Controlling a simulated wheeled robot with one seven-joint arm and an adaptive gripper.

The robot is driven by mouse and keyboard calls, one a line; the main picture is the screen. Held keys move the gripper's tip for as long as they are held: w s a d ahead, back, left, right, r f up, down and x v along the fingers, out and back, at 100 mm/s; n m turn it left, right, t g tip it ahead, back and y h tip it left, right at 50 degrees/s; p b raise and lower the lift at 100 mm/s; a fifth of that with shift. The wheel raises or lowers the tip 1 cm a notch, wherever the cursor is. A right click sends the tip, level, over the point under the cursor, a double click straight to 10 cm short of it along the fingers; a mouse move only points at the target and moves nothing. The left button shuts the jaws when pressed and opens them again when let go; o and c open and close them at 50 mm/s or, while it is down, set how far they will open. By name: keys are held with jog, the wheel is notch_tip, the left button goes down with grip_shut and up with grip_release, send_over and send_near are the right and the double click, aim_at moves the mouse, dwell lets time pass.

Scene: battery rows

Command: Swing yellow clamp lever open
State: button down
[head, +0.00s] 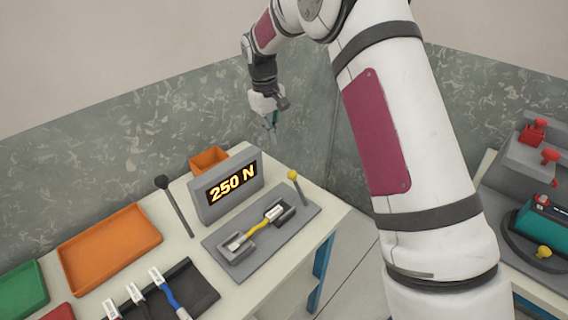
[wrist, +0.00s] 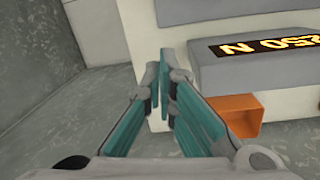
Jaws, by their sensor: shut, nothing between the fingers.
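A lever with a yellow ball knob (head: 293,175) stands tilted at the back right corner of a grey test fixture (head: 228,264) in the head view. A yellow cable (head: 262,225) lies across the fixture between two grey blocks. My gripper (head: 271,121) is shut and empty, raised behind the display, well apart from the lever. In the wrist view its teal fingers (wrist: 160,75) point toward the table edge, with nothing between them. The lever is not seen in the wrist view.
A grey display reading 250 N (head: 231,184) stands behind the fixture, with a small orange bin (head: 208,159) behind it. A dark round-topped post (head: 174,205) is left of it. Trays and cables lie farther left. A second table at right holds red clamps (head: 535,131) and a teal device.

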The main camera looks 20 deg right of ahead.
jog(key=f, duration=0.3)
jog(key=f+p, duration=0.1)
jog(key=f, duration=0.2)
jog(key=d+f, duration=0.1)
jog(key=f, duration=0.3)
jog(key=shift+s+p, duration=0.3)
jog(key=shift+s, duration=0.1)
jog(key=shift+s+d+r+p, duration=0.2)
jog(key=shift+s+r+p, duration=0.15)
jog(key=shift+s, duration=0.25)
jog(key=shift+s+d+r+p, duration=0.2)
jog(key=shift+s+r+p, duration=0.05)
jog(key=shift+s+r, duration=0.25)
jog(key=shift+s+d, duration=0.15)
jog(key=shift+s, duration=0.35)
jog(key=shift+p, duration=0.3)
jog(key=shift+s+d+r+t+p, duration=0.2)
jog(key=shift+s+r+t+p, duration=0.15)
jog(key=shift+p, duration=0.15)
